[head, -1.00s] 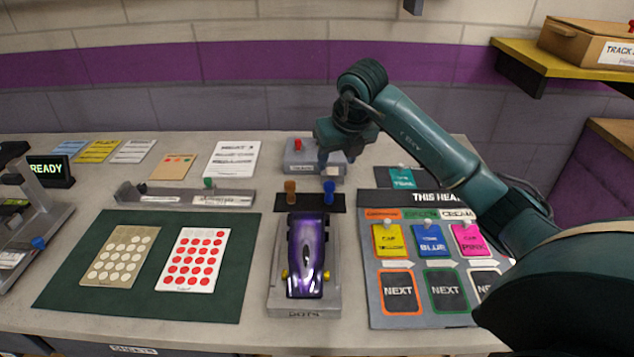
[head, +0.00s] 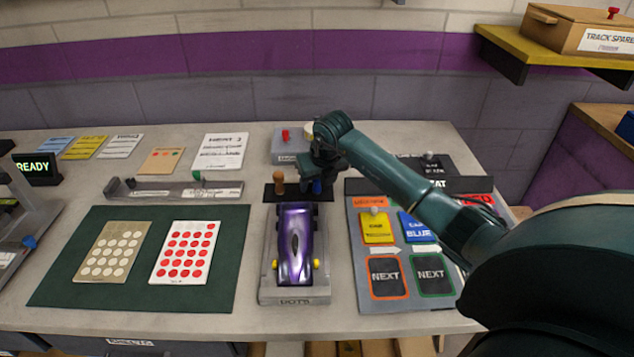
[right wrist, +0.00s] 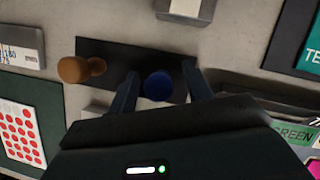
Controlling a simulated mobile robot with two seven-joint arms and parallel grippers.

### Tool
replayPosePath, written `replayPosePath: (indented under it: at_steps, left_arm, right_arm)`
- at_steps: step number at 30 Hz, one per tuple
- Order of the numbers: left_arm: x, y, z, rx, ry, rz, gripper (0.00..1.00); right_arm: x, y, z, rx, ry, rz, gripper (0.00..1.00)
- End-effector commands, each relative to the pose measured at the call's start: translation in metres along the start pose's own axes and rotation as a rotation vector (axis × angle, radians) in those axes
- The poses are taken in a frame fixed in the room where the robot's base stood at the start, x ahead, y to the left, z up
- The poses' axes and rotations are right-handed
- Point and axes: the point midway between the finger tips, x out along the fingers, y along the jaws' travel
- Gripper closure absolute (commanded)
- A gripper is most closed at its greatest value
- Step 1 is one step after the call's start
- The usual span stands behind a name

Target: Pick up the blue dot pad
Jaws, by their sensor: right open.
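The blue dot pad (head: 317,187) has a round blue knob and stands on a dark strip behind the purple car; my gripper partly hides it in the head view. In the right wrist view, the blue knob (right wrist: 158,86) shows between the two fingers. My right gripper (head: 315,178) is open and low over the pad. Its fingers lie on either side of the knob, with a gap visible on each side; whether they reach the strip's level I cannot tell. My left gripper is not in view.
A brown-handled pad (head: 279,182) stands left of the blue one on the same strip (right wrist: 118,55). The purple car (head: 296,245) sits on a grey block in front. A grey box (head: 287,143) with a red knob is behind. A sign board (head: 356,290) lies to the right.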

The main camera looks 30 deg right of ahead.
Motion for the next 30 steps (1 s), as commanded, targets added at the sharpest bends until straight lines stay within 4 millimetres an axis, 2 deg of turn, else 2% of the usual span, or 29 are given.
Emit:
replayPosePath:
  at_steps: [7,24,30]
  left_arm:
    - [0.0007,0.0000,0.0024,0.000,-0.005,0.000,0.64]
    - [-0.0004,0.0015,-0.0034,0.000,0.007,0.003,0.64]
    - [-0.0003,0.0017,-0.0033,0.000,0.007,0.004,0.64]
  right_arm:
    - [0.0010,-0.0001,0.0000,0.000,-0.001,0.000,0.52]
    - [0.0006,-0.0002,0.0002,0.000,-0.001,0.000,0.98]
    - [0.0001,-0.0003,0.0006,0.000,-0.002,0.000,0.99]
